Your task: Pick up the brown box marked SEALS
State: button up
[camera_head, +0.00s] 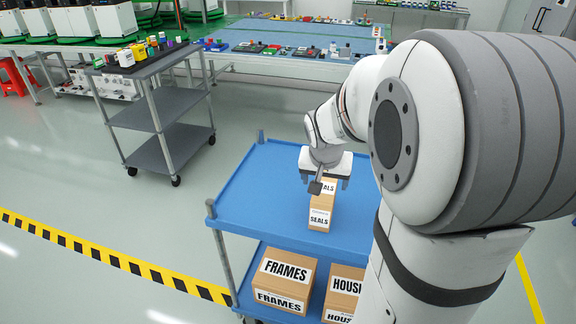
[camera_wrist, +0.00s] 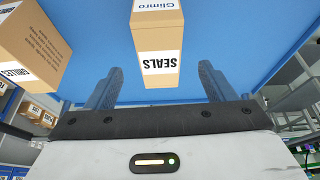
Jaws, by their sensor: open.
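The brown box marked SEALS (camera_head: 320,216) stands upright on the top shelf of the blue cart (camera_head: 262,190). My gripper (camera_head: 325,184) is over the box and partly covers its top in the head view. In the wrist view, the SEALS box (camera_wrist: 158,40) is centred ahead of the gap between the fingers of my gripper (camera_wrist: 157,80). The fingers are apart with nothing between them. I cannot tell exactly how far the fingertips are from the box.
Boxes marked FRAMES (camera_head: 284,277) and HOUSI (camera_head: 345,290) stand on the cart's lower shelf. Another brown box (camera_wrist: 30,45) is left of the SEALS box in the wrist view. A grey cart (camera_head: 160,115) stands at the left. Floor between the carts is clear.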

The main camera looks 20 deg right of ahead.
aim_at(325, 195)
jog(key=x, duration=0.9)
jog(key=shift+d, duration=0.15)
jog(key=shift+f+b, duration=0.3)
jog(key=shift+b, duration=0.4)
jog(key=shift+c, duration=0.2)
jog(key=c, duration=1.2)
